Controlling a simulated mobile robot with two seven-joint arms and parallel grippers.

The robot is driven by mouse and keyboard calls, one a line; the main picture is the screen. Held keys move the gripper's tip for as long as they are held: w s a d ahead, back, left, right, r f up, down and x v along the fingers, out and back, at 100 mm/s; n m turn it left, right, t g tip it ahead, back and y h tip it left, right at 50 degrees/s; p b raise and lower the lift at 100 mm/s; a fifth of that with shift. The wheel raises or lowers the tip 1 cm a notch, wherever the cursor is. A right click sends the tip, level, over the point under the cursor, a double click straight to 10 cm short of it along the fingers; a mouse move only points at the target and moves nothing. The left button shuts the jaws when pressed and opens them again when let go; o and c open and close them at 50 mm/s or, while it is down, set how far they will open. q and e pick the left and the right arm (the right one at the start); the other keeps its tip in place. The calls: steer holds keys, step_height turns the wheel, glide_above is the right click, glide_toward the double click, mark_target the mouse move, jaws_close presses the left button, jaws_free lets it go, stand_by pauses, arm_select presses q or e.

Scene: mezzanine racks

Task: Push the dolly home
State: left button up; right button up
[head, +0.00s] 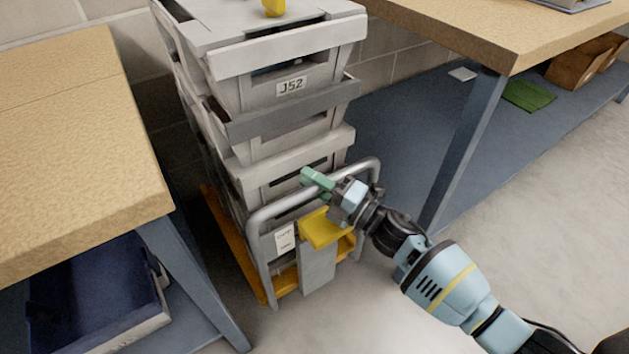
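The dolly (246,260) is a low orange-yellow base with a grey tube handle (265,213) at its near end. It stands in the gap between two benches and bears a stack of grey crates (290,62), one labelled J52. My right gripper (317,181) has green fingertips at the handle's top bar, overlapping it in the picture. Whether they are closed around the bar or only touch it is hidden by the angle. A yellow plate (320,229) shows just below the gripper. My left gripper is out of view.
A wood-topped bench (70,150) stands close on the left, with a dark blue bin (95,300) under it. Another bench (480,30) stands right, its blue leg (462,150) near the dolly. A block wall is behind. Grey floor (530,210) is clear at right.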

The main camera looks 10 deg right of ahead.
steer(key=o, duration=0.4)
steer(key=shift+w, duration=0.3)
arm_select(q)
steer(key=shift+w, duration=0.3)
arm_select(e)
steer(key=shift+o, duration=0.2)
steer(key=shift+s, duration=0.1)
steer(key=p+v, duration=0.1)
steer(key=v, duration=0.6)
steer(key=shift+s+d, duration=0.15)
steer(key=shift+s, duration=0.05)
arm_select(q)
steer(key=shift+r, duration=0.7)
arm_select(e)
steer(key=shift+s+d, duration=0.1)
steer(key=shift+f, duration=0.1)
